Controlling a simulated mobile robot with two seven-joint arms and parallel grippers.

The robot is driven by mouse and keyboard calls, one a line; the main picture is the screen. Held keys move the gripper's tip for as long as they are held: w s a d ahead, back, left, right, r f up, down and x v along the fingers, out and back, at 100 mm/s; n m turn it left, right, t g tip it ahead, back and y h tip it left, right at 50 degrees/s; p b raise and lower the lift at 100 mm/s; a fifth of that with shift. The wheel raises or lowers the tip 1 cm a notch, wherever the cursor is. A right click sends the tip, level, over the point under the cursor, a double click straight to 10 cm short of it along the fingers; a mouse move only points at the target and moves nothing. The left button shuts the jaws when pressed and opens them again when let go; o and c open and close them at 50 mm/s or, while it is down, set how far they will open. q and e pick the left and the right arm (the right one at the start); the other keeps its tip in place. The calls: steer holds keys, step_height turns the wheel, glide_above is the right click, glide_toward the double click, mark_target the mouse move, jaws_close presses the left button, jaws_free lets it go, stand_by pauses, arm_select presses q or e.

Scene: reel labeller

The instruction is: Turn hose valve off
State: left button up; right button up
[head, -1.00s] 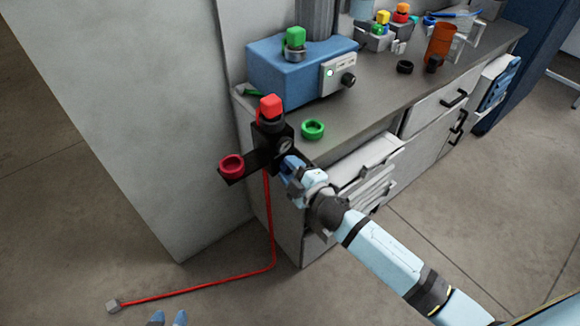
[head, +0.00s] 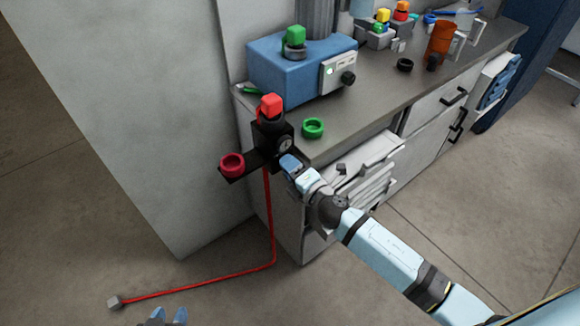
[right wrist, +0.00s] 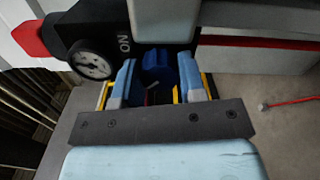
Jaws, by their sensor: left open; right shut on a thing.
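The hose valve is a dark block (head: 268,140) at the bench's front left corner, with a red top, a round gauge and a red hose (head: 268,220) hanging below. In the head view my right gripper (head: 290,164) covers most of the handle. My left gripper (head: 168,316) is open and empty at the bottom edge, over the floor, far from the valve.
A green ring (head: 313,128) lies on the bench edge close to the valve. A red ring (head: 232,162) sits on the bracket at left. A blue box (head: 285,72) stands behind. The red hose runs over the floor to a small grey block (head: 115,302).

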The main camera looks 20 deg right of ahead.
stand_by(0.4)
steer(key=o, duration=0.6)
steer(key=shift+o, duration=0.2)
steer(key=shift+s, duration=0.1)
arm_select(q)
steer(key=shift+f+b, duration=0.25)
steer(key=shift+b, duration=0.5)
arm_select(e)
steer(key=v, duration=1.3)
steer(key=shift+s, duration=0.35)
steer(key=shift+d, duration=0.1)
